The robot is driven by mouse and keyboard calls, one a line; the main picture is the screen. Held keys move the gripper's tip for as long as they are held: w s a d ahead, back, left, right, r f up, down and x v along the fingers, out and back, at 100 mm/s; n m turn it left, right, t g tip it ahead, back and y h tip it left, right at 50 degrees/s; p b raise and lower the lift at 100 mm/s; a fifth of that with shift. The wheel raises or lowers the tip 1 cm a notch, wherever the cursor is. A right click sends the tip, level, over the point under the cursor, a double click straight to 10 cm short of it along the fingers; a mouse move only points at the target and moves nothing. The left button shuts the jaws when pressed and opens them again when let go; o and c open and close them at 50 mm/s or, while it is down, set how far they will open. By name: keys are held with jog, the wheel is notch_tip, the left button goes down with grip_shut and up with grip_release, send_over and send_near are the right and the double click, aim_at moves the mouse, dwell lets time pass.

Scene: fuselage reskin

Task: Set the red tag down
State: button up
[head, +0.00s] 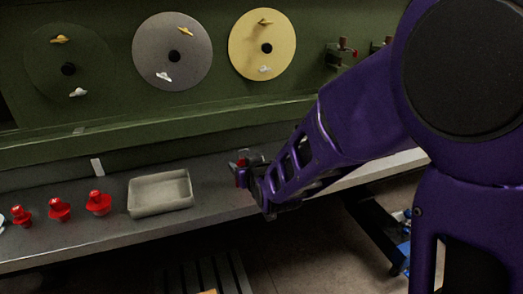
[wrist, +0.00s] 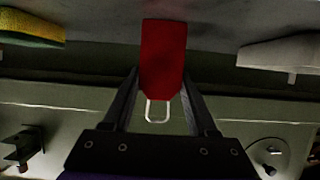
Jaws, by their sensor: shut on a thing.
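The red tag (wrist: 163,55) is a flat red piece with a pale wire loop at one end. In the wrist view it sits between the two fingers of my gripper (wrist: 162,82), which is shut on it. In the head view my gripper (head: 246,170) is at the grey shelf, right of the tray, with a small bit of red showing at its jaws. Whether the tag touches the shelf (head: 222,192) I cannot tell.
A shallow grey tray (head: 160,207) stands on the shelf, left of my gripper. Several red knob-like pieces, one being (head: 98,203), stand further left. A yellow-green sponge-like block (wrist: 32,30) shows in the wrist view. Round discs (head: 172,50) hang on the green panel behind.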

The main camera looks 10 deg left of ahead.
jog(key=shift+f+b, duration=0.15)
jog(key=shift+b, duration=0.15)
jog(key=o, duration=1.3)
